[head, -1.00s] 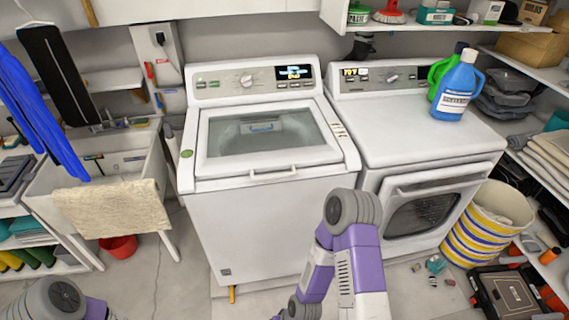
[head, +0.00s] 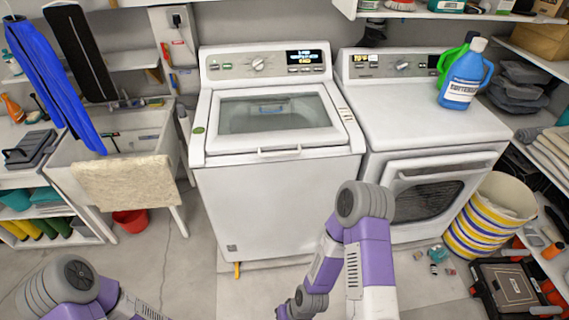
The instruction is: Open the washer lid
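The white top-loading washer (head: 280,205) stands in the middle of the head view. Its lid (head: 275,112) is shut; it has a large glass window and a handle (head: 279,151) along its front edge. The control panel (head: 265,64) with a lit display is at the back. My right arm rises in front of the washer's lower right, and my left arm is at the bottom left corner. Both are apart from the lid in the picture. I cannot make out the fingers of either gripper.
A white dryer (head: 430,120) stands to the right, with blue (head: 464,78) and green bottles on top. A sink (head: 115,145) with a beige towel (head: 125,183) is to the left. A striped basket (head: 489,214) and toolbox (head: 508,289) stand at right. The floor before the washer is partly clear.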

